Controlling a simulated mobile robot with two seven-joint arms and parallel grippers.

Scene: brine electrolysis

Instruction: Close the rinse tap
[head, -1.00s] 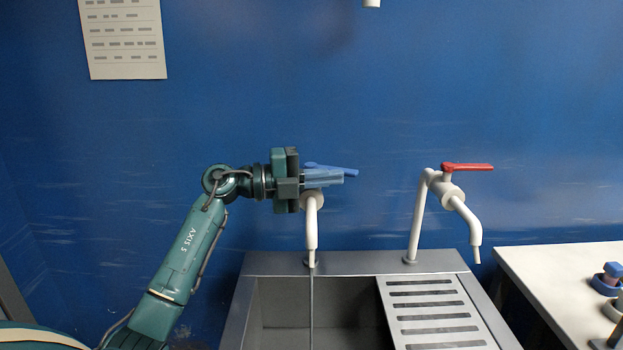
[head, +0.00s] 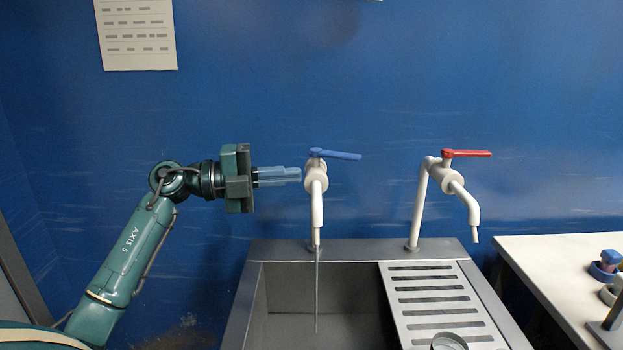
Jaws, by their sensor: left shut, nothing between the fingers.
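The white tap with the blue lever (head: 335,155) stands at the back of the sink. Its lever points right and dips slightly. A thin stream of water (head: 316,290) runs from its spout into the basin. A second white tap with a red lever (head: 467,154) stands to the right, with no stream visible. My left gripper (head: 298,176) is shut and empty. Its pale blue fingertips point right and end just left of the blue-lever tap's white body, below the lever; whether they touch it is hard to tell. My right gripper is out of view.
The steel sink (head: 258,250) has an open basin on the left and a slotted drainboard (head: 428,292) on the right. A round metal-rimmed vessel (head: 449,341) shows at the bottom edge. A pale bench (head: 550,262) with small items stands at right. Wall space above the taps is clear.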

